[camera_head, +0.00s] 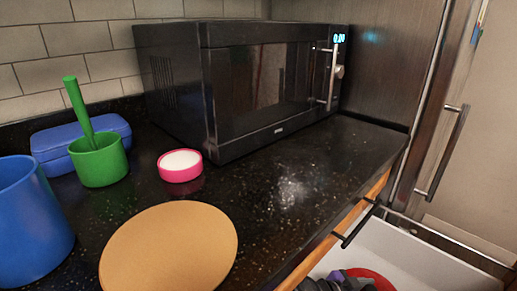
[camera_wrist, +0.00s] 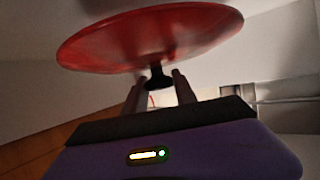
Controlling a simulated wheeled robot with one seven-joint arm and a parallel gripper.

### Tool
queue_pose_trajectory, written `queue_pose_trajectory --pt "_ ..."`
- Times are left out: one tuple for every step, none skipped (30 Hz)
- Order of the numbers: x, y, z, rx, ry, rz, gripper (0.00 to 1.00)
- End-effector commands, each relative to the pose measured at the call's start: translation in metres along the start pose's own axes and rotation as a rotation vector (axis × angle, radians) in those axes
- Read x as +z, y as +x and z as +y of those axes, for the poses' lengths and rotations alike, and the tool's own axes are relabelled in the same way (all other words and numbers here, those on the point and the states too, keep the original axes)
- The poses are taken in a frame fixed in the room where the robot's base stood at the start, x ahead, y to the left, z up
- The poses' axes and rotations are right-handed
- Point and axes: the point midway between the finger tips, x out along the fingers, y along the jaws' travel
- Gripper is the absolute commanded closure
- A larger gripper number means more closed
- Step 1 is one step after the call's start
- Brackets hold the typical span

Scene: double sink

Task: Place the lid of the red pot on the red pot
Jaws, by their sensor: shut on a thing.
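In the wrist view, the red lid (camera_wrist: 150,40) is a wide, shallow red disc with a dark knob (camera_wrist: 158,77). My gripper (camera_wrist: 160,86) has its two fingers on either side of the knob and is shut on it. In the head view, my gripper shows only partly at the bottom edge, and part of the red lid (camera_head: 374,277) shows beside it, in front of the white drawer interior. I see no red pot in either view.
The white drawer (camera_head: 425,268) is open at lower right, beside the black counter (camera_head: 290,185). A black microwave (camera_head: 250,90), pink-rimmed bowl (camera_head: 180,172), green cup (camera_head: 99,165), blue box (camera_head: 55,140), blue pot (camera_head: 30,220) and tan round board (camera_head: 170,250) occupy the counter.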

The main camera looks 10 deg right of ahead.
Motion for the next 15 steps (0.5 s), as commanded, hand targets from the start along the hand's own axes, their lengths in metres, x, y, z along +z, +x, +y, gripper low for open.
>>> queue_pose_trajectory --pt "0.001 -0.002 -0.006 -0.047 -0.019 0.000 1.00" --pt "0.002 -0.002 -0.011 -0.075 -0.031 0.001 1.00" --pt "0.004 -0.005 -0.017 -0.122 -0.052 0.000 1.00" --pt "0.005 -0.007 -0.022 -0.158 -0.065 0.001 1.00" --pt "0.005 -0.010 -0.026 -0.196 -0.081 0.001 1.00" --pt "0.008 -0.014 -0.032 -0.247 -0.103 0.001 1.00" --pt "0.008 -0.018 -0.036 -0.285 -0.118 0.001 1.00" --pt "0.009 -0.022 -0.039 -0.321 -0.133 0.001 1.00" --pt "0.010 -0.028 -0.044 -0.372 -0.154 0.001 1.00" --pt "0.011 -0.033 -0.047 -0.411 -0.170 0.000 1.00" --pt "0.011 -0.038 -0.050 -0.449 -0.186 0.001 1.00" --pt "0.011 -0.046 -0.052 -0.502 -0.209 0.000 1.00" --pt "0.011 -0.052 -0.055 -0.542 -0.224 0.002 1.00" --pt "0.010 -0.060 -0.056 -0.584 -0.243 0.001 1.00" --pt "0.008 -0.070 -0.057 -0.642 -0.265 0.001 1.00"
